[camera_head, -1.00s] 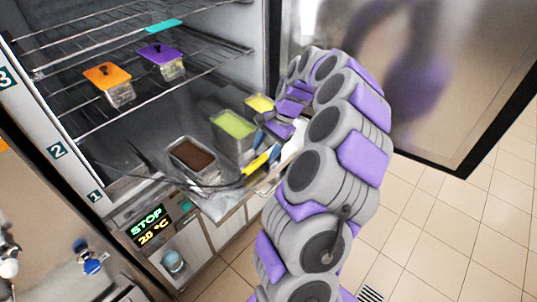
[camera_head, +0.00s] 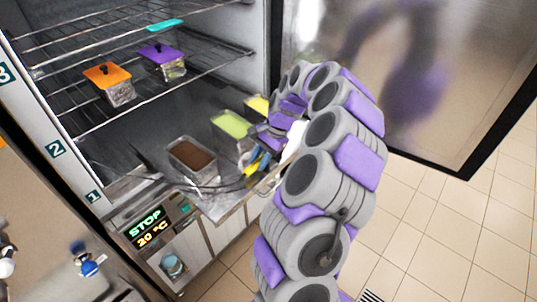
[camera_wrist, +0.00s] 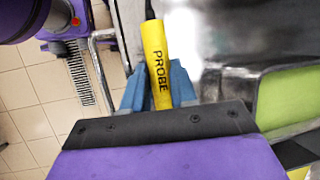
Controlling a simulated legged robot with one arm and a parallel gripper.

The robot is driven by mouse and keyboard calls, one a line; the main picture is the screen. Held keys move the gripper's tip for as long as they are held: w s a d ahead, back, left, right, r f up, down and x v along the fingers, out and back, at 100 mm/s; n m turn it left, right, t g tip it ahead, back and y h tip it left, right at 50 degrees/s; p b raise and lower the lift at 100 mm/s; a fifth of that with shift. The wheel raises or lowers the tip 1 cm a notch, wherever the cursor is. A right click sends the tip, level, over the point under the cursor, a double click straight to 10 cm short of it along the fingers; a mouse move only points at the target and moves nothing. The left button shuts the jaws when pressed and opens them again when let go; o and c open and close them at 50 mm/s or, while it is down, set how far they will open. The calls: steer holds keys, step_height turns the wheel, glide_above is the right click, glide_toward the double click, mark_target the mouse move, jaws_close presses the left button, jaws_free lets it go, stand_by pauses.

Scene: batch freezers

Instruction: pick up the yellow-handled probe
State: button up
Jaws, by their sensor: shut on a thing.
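The yellow-handled probe (camera_wrist: 156,60) shows large in the wrist view, with the word PROBE on its handle and a dark cable end at the top. My gripper (camera_wrist: 157,88) has its blue fingers on both sides of the handle and is shut on it. In the head view the probe (camera_head: 252,168) shows as a small yellow piece between the blue fingers of my gripper (camera_head: 256,163), at the front edge of the freezer's lowest level. A dark cable runs from there to the left, in front of the brown tub.
A tub of brown contents (camera_head: 192,156) and a tub with a green top (camera_head: 231,124) stand beside my gripper. Orange-lidded (camera_head: 104,74) and purple-lidded (camera_head: 160,54) containers sit on the wire rack above. The open freezer door (camera_head: 400,80) stands at the right.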

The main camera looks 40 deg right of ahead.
steer(key=shift+d, duration=0.25)
jaws_close()
